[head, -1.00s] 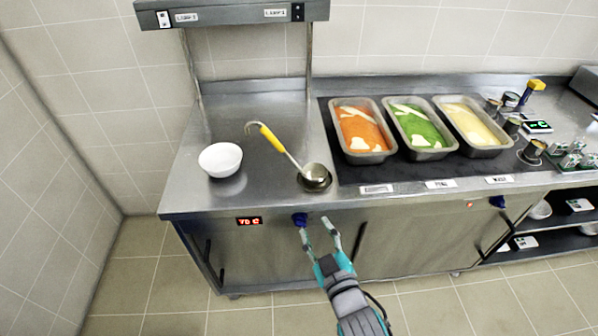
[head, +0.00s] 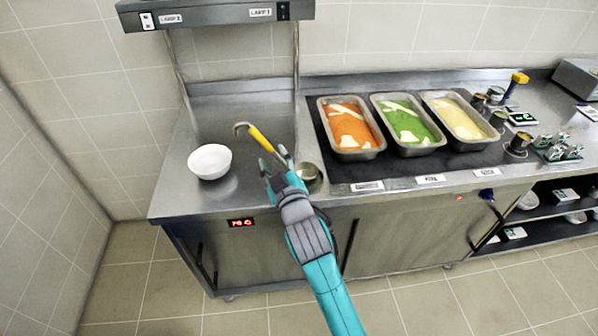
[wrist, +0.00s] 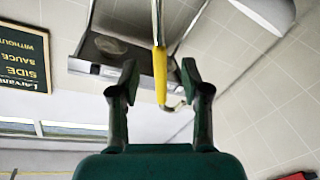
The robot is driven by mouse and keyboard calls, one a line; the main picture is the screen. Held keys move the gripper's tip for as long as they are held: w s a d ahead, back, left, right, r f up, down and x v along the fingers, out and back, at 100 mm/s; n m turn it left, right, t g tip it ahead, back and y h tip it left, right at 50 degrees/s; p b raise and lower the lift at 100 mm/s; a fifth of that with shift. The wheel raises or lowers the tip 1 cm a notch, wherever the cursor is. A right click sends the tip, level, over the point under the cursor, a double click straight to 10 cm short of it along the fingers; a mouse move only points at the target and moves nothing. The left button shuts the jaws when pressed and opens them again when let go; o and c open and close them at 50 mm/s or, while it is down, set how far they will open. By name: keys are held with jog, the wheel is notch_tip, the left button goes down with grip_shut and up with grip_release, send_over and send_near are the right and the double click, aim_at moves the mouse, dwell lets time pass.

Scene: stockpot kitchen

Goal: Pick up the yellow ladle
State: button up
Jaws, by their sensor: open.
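The yellow ladle (head: 258,137) leans up out of a round well in the counter, its hooked end to the upper left. My gripper (head: 274,160) is open over the counter, in front of the ladle's shaft in the head view. My gripper and forearm hide the lower shaft and part of the well (head: 310,174). In the wrist view the yellow handle of the ladle (wrist: 160,78) runs between the two spread fingers of my gripper (wrist: 159,72). A gap shows on both sides of it, and neither finger visibly touches it.
A white bowl (head: 210,161) stands left of the ladle. Food pans with orange (head: 351,126), green and cream contents sit to the right on a dark panel. A lamp shelf (head: 215,14) on posts hangs above. The counter between bowl and ladle is clear.

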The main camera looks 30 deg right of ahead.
aim_at(271, 151)
jog(key=shift+w+d+f, duration=0.15)
jog(key=shift+w+d, duration=0.05)
jog(key=shift+w, duration=1.15)
jog(key=shift+w+d+f, duration=0.1)
jog(key=shift+w+d, duration=0.1)
jog(key=shift+w, duration=1.1)
grip_shut()
